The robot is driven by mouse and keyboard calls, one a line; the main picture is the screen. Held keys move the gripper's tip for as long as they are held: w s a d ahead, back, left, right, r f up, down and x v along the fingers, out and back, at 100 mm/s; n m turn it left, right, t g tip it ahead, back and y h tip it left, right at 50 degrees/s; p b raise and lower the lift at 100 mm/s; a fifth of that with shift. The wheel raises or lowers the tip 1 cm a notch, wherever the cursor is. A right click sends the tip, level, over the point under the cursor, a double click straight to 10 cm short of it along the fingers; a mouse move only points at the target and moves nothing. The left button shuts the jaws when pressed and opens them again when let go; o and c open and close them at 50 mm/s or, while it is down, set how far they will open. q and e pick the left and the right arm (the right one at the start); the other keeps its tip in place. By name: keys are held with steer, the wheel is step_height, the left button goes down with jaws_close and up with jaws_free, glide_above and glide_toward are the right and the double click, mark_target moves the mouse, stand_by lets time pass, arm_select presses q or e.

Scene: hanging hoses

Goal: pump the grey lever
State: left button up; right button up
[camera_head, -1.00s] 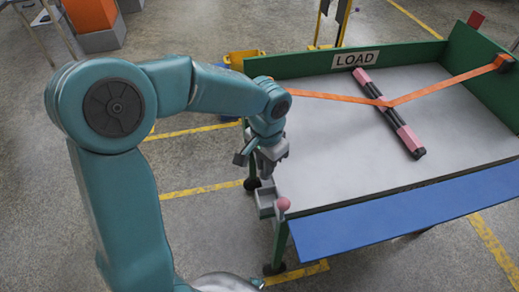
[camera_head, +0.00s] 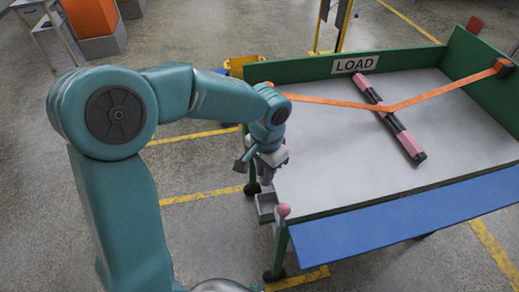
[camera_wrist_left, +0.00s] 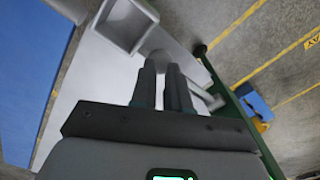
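My left gripper (camera_head: 268,178) is at the near left corner of the green-edged table, just above a small grey box (camera_head: 266,206). In the left wrist view its two fingers (camera_wrist_left: 161,72) point at a rounded grey piece, which looks like the end of the grey lever (camera_wrist_left: 160,56). The fingers sit close together with a narrow gap, and the grey piece lies at their tips. The lever's lower part is hidden by my gripper. In the wrist view the hollow grey box (camera_wrist_left: 125,26) is just left of the fingertips. My right gripper is not in view.
A pink ball knob (camera_head: 283,210) stands beside the grey box. On the tabletop (camera_head: 330,150) a pink and black bar (camera_head: 398,130) lies under an orange strap (camera_head: 445,88). A LOAD sign (camera_head: 355,64) is on the back wall. A blue panel (camera_head: 400,222) runs along the front.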

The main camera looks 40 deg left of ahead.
arm_select(q)
step_height(320, 180, up, 4)
steer(key=p, duration=0.2)
steer(key=shift+a+p, duration=0.1)
steer(key=shift+p, duration=0.25)
steer(key=r+p, duration=0.1)
steer(key=w+a+r+p, duration=0.1)
steer(key=r+p, duration=0.1)
steer(key=r, duration=0.1)
steer(key=shift+w+a+p, duration=0.2)
steer(key=shift+a+p, duration=0.05)
steer(key=shift+p, duration=0.15)
step_height(320, 180, up, 5)
steer(key=p, duration=0.4)
steer(key=shift+s, duration=0.1)
stand_by(0.4)
